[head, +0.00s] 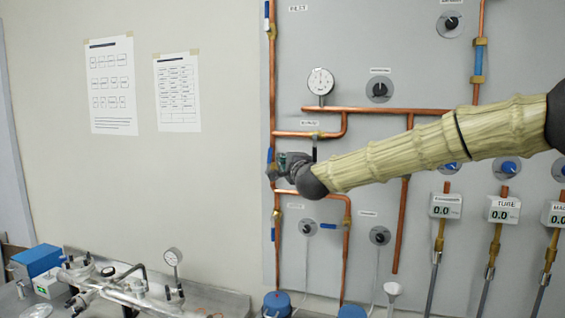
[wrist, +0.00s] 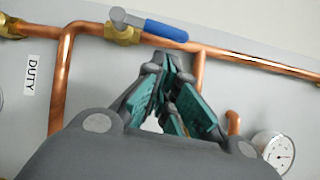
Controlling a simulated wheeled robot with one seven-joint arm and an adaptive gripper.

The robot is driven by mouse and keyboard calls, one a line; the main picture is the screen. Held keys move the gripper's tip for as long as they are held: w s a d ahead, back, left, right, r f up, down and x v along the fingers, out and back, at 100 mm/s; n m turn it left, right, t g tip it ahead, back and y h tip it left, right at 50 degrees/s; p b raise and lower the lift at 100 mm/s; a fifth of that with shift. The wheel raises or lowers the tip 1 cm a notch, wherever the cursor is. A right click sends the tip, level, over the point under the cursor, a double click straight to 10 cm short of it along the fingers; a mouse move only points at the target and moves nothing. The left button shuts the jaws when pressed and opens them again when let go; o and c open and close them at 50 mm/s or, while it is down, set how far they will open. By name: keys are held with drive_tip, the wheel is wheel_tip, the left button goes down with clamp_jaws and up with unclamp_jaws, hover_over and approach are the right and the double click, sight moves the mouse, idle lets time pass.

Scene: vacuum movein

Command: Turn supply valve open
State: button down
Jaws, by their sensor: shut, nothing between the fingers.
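A valve with a blue lever (wrist: 165,31) and brass body (wrist: 124,34) sits on a copper pipe at the top of the wrist view. Its lever lies roughly along the pipe. In the head view, the blue lever (head: 269,158) shows on the left vertical pipe, with the valve body partly hidden behind my gripper. My gripper (head: 274,168) is at this pipe; its fingers (wrist: 165,68) are shut and empty, just beside the lever in the wrist view. I cannot tell whether they touch it. No label that I can read names this valve as the supply.
A round gauge (head: 320,81) and branching copper pipes surround my gripper. A DUTY label (wrist: 32,75) is beside the pipe. Other blue levers (head: 268,15) are on nearby pipes. A bench (head: 215,299) with apparatus stands lower left; the wall left of the panel is clear except for paper sheets.

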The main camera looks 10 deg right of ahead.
drive_tip(key=s+d+b, duration=0.3)
drive_tip(key=s+b, duration=0.1)
drive_tip(key=s, duration=0.6)
drive_tip(key=n+g+y+p, duration=0.2)
drive_tip(key=n+y, duration=0.3)
drive_tip(key=y, duration=0.2)
approach(270, 161)
drive_tip(key=w+a+r, duration=0.2)
drive_tip(key=w, duration=0.5)
idle(0.5)
drive_tip(key=shift+r, duration=0.1)
